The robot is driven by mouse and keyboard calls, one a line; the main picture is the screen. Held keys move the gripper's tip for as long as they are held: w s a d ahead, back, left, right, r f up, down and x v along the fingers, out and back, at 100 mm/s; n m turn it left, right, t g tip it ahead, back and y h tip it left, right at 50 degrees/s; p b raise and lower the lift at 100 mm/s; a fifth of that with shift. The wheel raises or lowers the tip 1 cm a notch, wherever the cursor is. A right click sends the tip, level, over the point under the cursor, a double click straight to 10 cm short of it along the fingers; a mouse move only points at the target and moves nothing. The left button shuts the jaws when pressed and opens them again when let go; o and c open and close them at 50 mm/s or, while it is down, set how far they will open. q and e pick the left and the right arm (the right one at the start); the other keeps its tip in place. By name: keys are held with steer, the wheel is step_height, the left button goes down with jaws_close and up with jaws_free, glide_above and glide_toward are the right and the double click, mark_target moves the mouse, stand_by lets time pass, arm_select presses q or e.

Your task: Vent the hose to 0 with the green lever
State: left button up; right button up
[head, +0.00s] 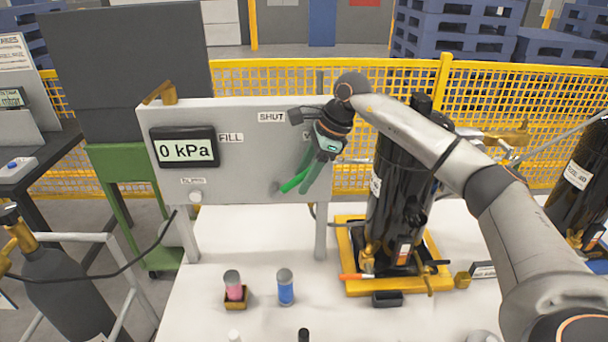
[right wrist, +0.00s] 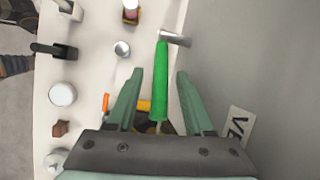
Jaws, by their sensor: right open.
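The green lever (head: 293,182) slants down and to the left at the right part of the grey panel (head: 235,180). In the right wrist view the lever (right wrist: 161,80) lies between the two fingers of my right gripper (right wrist: 160,73), with a gap on each side. My right gripper (head: 306,182) is open, in front of the panel, and hides part of the lever and panel. The display (head: 185,150) reads 0 kPa. A label partly hidden in the wrist view (right wrist: 238,122) begins with V. My left gripper is out of view.
FILL (head: 231,138) and SHUT (head: 271,117) labels are on the panel. A black compressor (head: 385,215) stands on a yellow base to the right, behind my right arm. Pink (head: 233,283) and blue (head: 285,287) containers stand on the white table in front.

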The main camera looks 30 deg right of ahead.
steer(key=shift+f, duration=0.2)
steer(key=shift+c, duration=0.2)
jaws_close()
stand_by(1.2)
